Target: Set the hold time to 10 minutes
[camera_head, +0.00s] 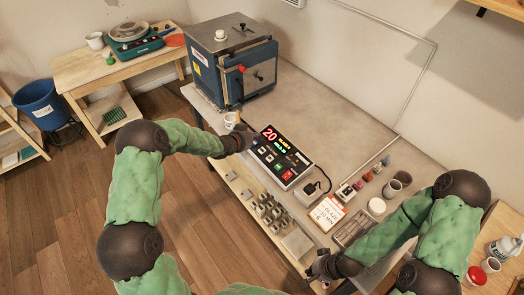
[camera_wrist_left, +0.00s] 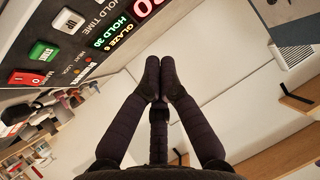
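The kiln controller (camera_head: 280,155) is a dark-faced box with a lit display on the table in front of the kiln. In the left wrist view its display (camera_wrist_left: 122,30) reads "GLAZE 6" in yellow and "HOLD 30" in green. A white button (camera_wrist_left: 70,19) sits by the "HOLD TIME" label, beside a green START button (camera_wrist_left: 43,51) and a red MAIN switch (camera_wrist_left: 26,78). My left gripper (camera_head: 245,134) is at the controller's left end; its fingertips (camera_wrist_left: 159,75) are together and empty, with no button contact visible. My right gripper (camera_head: 321,266) is low by the table's front edge; its fingers are unclear.
The blue kiln (camera_head: 232,65) stands behind the controller. A glaze card (camera_head: 328,212), seemingly reading "10 MIN", lies to its right, near small bottles (camera_head: 368,177) and a tool tray (camera_head: 353,228). A white cup (camera_head: 230,121) is close to my left gripper. The table's back is clear.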

